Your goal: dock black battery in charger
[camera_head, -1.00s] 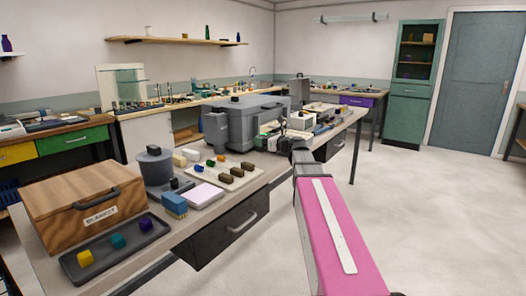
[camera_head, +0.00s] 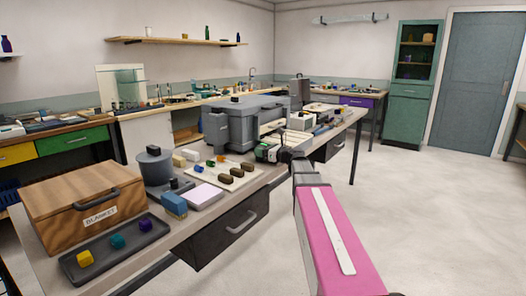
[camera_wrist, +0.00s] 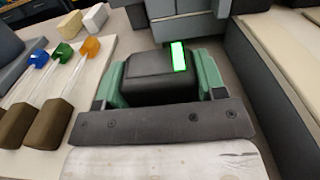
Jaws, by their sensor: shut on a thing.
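My gripper (camera_wrist: 162,76) is shut on the black battery (camera_wrist: 155,88) in the wrist view. Its green fingers press on the left and right sides of the battery, which carries a bright green lit strip on its far right part. In the head view my gripper (camera_head: 268,153) is small, above the bench to the right of the rod board, with the dark battery between its fingers. I cannot tell whether the battery touches the bench. A white box with dark parts (camera_head: 301,121) stands farther along the bench; I cannot tell whether it is the charger.
A light board (camera_head: 222,180) with colour-tipped glass rods lies left of my gripper. A large grey machine (camera_head: 240,125) stands just beyond it. Nearer are a wooden box (camera_head: 75,205), a dark tray (camera_head: 110,262) and a grey round pot (camera_head: 153,166). The floor at right is clear.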

